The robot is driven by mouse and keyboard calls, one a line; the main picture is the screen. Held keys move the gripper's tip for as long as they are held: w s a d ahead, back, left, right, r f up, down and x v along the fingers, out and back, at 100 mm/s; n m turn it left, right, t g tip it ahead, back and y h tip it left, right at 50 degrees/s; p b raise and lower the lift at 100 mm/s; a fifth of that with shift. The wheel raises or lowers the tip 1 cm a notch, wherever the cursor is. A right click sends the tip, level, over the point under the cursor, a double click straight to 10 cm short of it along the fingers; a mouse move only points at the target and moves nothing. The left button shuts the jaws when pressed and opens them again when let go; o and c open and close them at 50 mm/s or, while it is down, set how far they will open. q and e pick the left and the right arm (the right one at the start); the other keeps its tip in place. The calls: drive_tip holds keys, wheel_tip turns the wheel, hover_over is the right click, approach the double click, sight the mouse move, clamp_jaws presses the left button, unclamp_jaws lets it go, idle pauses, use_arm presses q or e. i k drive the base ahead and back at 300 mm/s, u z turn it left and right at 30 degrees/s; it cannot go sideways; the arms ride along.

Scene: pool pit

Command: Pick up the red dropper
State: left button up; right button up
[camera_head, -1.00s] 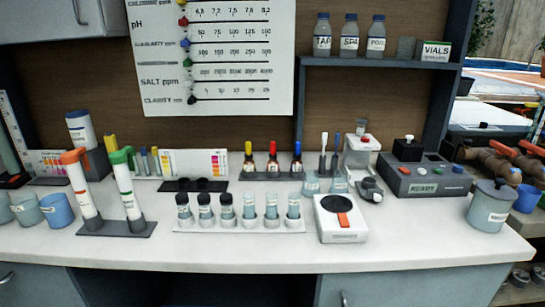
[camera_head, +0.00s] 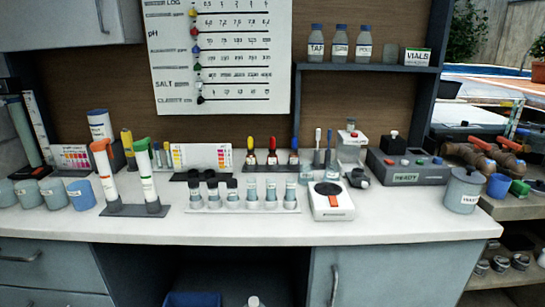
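The red dropper (camera_head: 272,151) stands upright in a dark rack at the back of the white counter. It is a small dark bottle with a red bulb on top. A yellow-topped dropper (camera_head: 250,150) stands to its left and a blue-topped dropper (camera_head: 294,151) to its right, in the same rack. Neither of my grippers shows in the head view.
In front of the rack, a white tray (camera_head: 243,210) holds several vials. A white scale (camera_head: 331,202) with a red-orange item lies to the right. Tubes with orange and green tops stand in a holder (camera_head: 136,211) at left. The counter's front strip (camera_head: 250,231) is clear.

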sight(271, 149)
drive_tip(key=u, duration=0.95)
drive_tip(key=i, duration=0.75)
drive_tip(key=z, duration=0.45)
